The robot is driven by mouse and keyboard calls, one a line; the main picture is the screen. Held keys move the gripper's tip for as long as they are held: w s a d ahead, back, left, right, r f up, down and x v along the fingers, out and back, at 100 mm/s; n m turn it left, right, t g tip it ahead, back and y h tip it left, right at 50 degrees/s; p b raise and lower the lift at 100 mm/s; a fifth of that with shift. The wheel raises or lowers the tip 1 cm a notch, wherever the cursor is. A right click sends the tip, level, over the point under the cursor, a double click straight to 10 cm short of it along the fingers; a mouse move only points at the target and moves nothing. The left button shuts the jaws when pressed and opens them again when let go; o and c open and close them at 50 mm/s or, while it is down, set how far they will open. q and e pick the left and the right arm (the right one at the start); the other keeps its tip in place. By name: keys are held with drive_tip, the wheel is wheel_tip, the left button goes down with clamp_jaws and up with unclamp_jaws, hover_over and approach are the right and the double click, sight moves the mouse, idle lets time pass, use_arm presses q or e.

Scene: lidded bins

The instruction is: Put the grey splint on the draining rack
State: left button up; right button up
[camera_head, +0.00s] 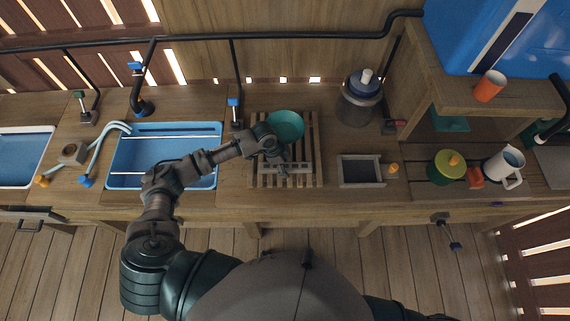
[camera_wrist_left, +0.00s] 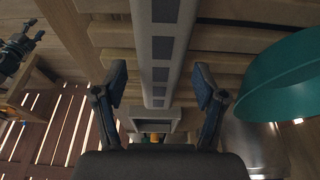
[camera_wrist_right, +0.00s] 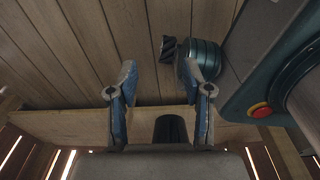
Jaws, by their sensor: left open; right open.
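The grey splint (camera_head: 298,168) is a slotted bar lying across the wooden slats of the draining rack (camera_head: 312,135), near its front. In the left wrist view the splint (camera_wrist_left: 162,50) runs lengthwise along the middle, over the slats (camera_wrist_left: 222,57). My left gripper (camera_head: 282,168) is over the rack at the splint. Its fingers (camera_wrist_left: 161,82) are open, one to each side of the splint; I cannot tell whether either touches it. My right gripper (camera_wrist_right: 160,82) is open and empty, away from the rack, with floor boards beyond it.
A teal bowl (camera_head: 285,126) stands on the rack close behind my left gripper. A blue sink (camera_head: 125,165) is to the left. A grey open box (camera_head: 362,171) and a lidded jar (camera_head: 360,100) are to the right. A green pot (camera_head: 446,167) and white jug (camera_head: 502,166) stand further right.

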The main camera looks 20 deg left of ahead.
use_arm(q)
drive_tip(key=w+v, duration=0.1)
drive_tip(key=v, duration=1)
drive_tip(key=shift+s+r, duration=0.4)
drive_tip(key=shift+s, duration=0.1)
drive_tip(key=shift+a, duration=0.2)
